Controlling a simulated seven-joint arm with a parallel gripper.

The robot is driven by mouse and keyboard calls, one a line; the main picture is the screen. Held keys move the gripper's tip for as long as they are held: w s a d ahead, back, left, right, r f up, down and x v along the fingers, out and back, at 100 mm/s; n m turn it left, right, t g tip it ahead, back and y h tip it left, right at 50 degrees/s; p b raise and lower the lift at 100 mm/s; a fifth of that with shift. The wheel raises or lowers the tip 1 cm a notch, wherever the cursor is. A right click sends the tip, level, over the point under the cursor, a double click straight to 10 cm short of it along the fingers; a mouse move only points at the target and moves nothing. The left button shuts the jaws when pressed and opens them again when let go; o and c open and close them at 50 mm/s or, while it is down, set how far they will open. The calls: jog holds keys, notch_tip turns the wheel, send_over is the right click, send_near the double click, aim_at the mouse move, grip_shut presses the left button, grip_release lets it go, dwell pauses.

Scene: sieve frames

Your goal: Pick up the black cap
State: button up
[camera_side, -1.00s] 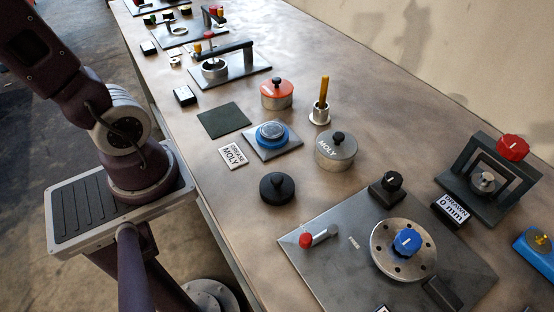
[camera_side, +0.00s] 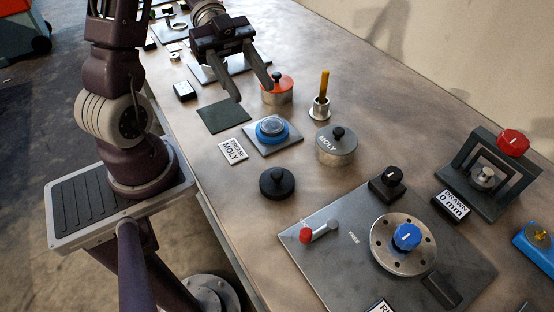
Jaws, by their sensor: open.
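My gripper (camera_side: 253,92) is in the upper middle of the view, above the bench near the dark green pad and the red-lidded tin. Its two fingers are spread, with nothing between them. It is well away from the black cap, further up the bench. The cap is fully visible.
A MOLY tin (camera_side: 336,145) stands right of the cap. A blue-ringed jar (camera_side: 271,130) on a plate, a label card (camera_side: 233,151) and a green pad (camera_side: 223,116) lie behind it. A steel plate (camera_side: 340,255) with knobs is at right. A brush pot (camera_side: 320,108) stands upright.

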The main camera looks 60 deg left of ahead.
send_near(276, 171)
jog(key=shift+s+d+f, duration=0.2)
jog(key=shift+d+f, duration=0.2)
jog(key=shift+d, duration=0.1)
jog(key=x, duration=0.6)
jog(key=shift+w+d, duration=0.2)
jog(key=shift+d, duration=0.25)
grip_shut()
